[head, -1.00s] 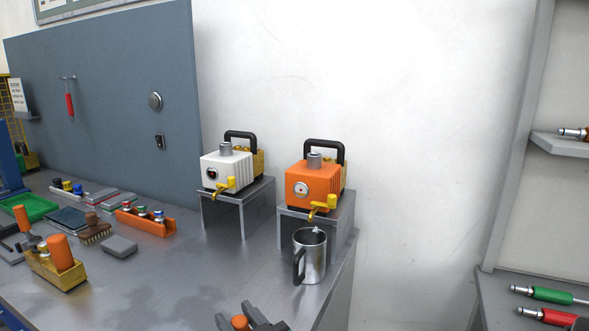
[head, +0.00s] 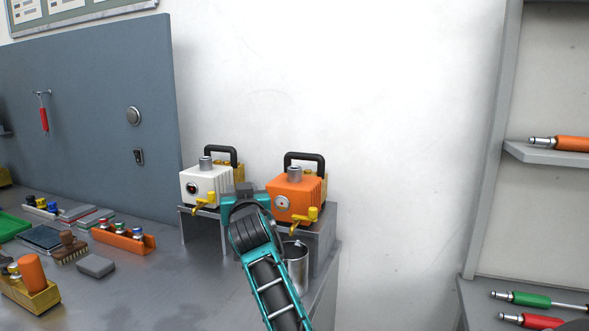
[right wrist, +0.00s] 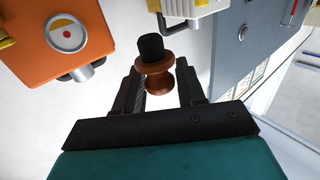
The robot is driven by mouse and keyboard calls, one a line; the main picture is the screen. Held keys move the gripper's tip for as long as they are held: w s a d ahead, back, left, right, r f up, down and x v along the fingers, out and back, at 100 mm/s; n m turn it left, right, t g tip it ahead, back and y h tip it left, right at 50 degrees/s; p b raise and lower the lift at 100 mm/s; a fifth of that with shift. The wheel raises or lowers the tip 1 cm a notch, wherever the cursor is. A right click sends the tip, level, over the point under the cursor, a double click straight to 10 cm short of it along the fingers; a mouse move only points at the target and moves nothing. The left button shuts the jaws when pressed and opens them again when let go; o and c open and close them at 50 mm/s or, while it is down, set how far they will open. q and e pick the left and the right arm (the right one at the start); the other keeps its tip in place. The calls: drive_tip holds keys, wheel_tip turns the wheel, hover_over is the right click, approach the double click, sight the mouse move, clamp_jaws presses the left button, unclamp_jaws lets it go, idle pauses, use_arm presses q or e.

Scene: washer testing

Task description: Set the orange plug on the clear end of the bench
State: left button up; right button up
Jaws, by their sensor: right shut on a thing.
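The orange plug (right wrist: 158,68) shows in the right wrist view as a brownish-orange flanged piece with a black top. My right gripper (right wrist: 160,78) is shut on it, one finger on each side. In the head view my right gripper (head: 246,192) is raised in front of the gap between the white machine (head: 205,185) and the orange machine (head: 295,195). It hides the plug there. The metal bench (head: 130,300) has bare surface at its front and right of the grey block (head: 96,265). My left gripper is not in view.
A metal mug (head: 298,265) stands near the bench's right edge, partly behind my right arm. Both machines sit on metal stands. An orange rack (head: 130,243) of small parts and a yellow box (head: 38,295) stand at left. A shelf unit (head: 485,180) stands at right.

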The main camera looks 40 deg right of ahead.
drive_tip(key=d+r+m+g+h, duration=0.2)
drive_tip(key=d+r, duration=0.6)
drive_tip(key=r, duration=0.4)
drive_tip(key=w+d+r+m+g+h, duration=0.1)
drive_tip(key=d+r+m+h, duration=0.1)
drive_tip(key=d+r, duration=0.6)
wheel_tip(320, 180, up, 5)
drive_tip(key=shift+d+r+g+h, duration=0.1)
drive_tip(key=shift+d+g+h, duration=0.3)
drive_tip(key=shift+h, duration=0.1)
drive_tip(key=shift+w, duration=0.1)
wheel_tip(320, 180, down, 19)
drive_tip(key=shift+f+b, duration=0.15)
drive_tip(key=shift+b, duration=0.6)
drive_tip(key=shift+f, duration=0.15)
drive_tip(key=shift+f, duration=0.1)
